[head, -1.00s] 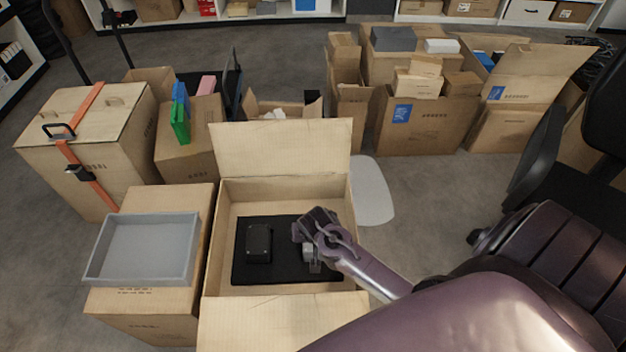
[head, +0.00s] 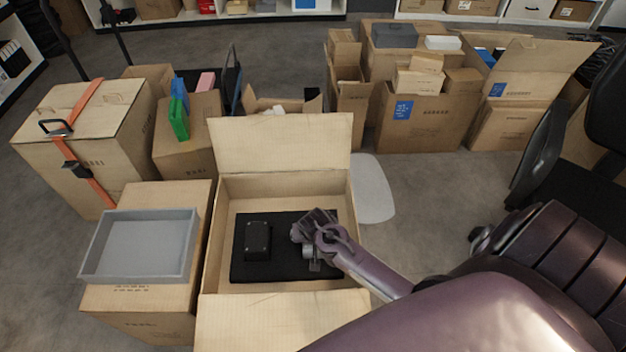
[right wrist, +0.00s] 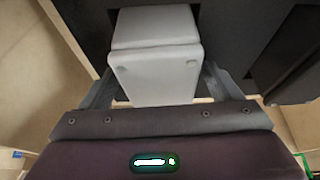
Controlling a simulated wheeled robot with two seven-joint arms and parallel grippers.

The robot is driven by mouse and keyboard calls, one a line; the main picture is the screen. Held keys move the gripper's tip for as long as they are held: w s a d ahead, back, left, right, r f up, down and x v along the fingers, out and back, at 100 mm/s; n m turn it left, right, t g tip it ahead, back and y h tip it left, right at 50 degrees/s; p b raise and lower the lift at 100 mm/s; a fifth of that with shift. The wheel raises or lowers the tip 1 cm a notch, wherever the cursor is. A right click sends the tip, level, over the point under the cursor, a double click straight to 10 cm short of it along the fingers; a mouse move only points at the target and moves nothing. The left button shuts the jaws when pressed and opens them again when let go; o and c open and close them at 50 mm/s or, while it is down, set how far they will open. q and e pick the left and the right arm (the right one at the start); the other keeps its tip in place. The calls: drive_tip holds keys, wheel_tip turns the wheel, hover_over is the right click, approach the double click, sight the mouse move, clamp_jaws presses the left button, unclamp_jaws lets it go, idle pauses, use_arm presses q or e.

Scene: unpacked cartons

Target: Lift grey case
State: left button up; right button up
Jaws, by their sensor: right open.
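The grey case (right wrist: 155,62) is a small, light grey block with rounded edges, and in the right wrist view it stands between the two fingers of my right gripper (right wrist: 158,85). The fingers are apart, one on each side of it; I cannot tell whether they touch it. In the head view a sliver of the grey case (head: 308,252) shows beneath my right gripper (head: 315,240), which hides most of it. The case sits in a black insert (head: 285,273) inside an open carton (head: 222,215). My left gripper is not in view.
A black case (head: 257,240) sits in the insert's left part. The carton's walls surround the gripper, with raised flaps at front and back. A grey tray (head: 140,270) lies on a carton at left. An office chair (head: 560,160) stands at right.

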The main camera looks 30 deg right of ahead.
idle(0.3)
drive_tip(key=c, duration=1.1)
drive_tip(key=shift+c, duration=0.2)
